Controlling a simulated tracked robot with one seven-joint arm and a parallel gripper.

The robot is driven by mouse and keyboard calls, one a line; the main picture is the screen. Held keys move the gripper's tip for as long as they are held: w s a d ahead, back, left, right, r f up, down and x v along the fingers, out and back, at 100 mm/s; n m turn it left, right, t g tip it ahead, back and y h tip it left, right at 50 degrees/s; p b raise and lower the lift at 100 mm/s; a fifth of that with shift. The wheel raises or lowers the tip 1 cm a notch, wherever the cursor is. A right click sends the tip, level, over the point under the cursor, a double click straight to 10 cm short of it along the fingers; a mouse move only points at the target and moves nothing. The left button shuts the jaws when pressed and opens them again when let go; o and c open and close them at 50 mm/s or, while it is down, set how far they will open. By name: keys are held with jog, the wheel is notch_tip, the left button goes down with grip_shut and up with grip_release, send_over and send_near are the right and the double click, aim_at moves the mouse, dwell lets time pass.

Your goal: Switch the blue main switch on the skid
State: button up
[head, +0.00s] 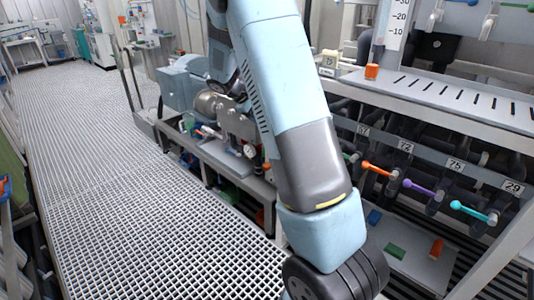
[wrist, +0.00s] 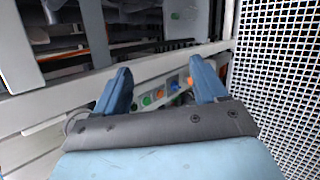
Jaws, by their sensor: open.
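The skid (head: 215,153) stands left of my arm in the head view, a low grey frame with a pump and a blue-grey motor on it. My gripper (wrist: 160,67) is open and empty in the wrist view, with its two blue fingers spread. A pale strip (wrist: 139,90) lies beyond and between the fingers, with small green, orange and blue round parts on it. The blue part (wrist: 174,86) is near the right finger; it is too small to tell if it is the main switch or how it is set. My gripper is out of sight in the head view.
A rack on the right carries coloured valve handles, such as an orange one (head: 376,168), a purple one (head: 419,187) and a cyan one (head: 469,211). Small coloured blocks lie on its lower shelf. The grating floor (head: 130,180) on the left is clear.

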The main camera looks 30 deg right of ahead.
jog(key=w+f+n+t+h, duration=0.2)
jog(key=w+f+n+h, duration=0.3)
jog(key=f, duration=0.6)
jog(key=w+f+n+t+h, duration=0.1)
jog(key=w+f+n+t, duration=0.2)
jog(key=w+f, duration=0.65)
jog(key=w+f+n+t+h, duration=0.2)
jog(key=w+f+n, duration=0.2)
jog(key=f, duration=1)
jog(key=x, duration=1.4)
jog(key=shift+s+d+r, duration=0.15)
jog(key=shift+d+r, duration=0.1)
jog(key=shift+d, duration=0.1)
jog(key=shift+c, duration=0.2)
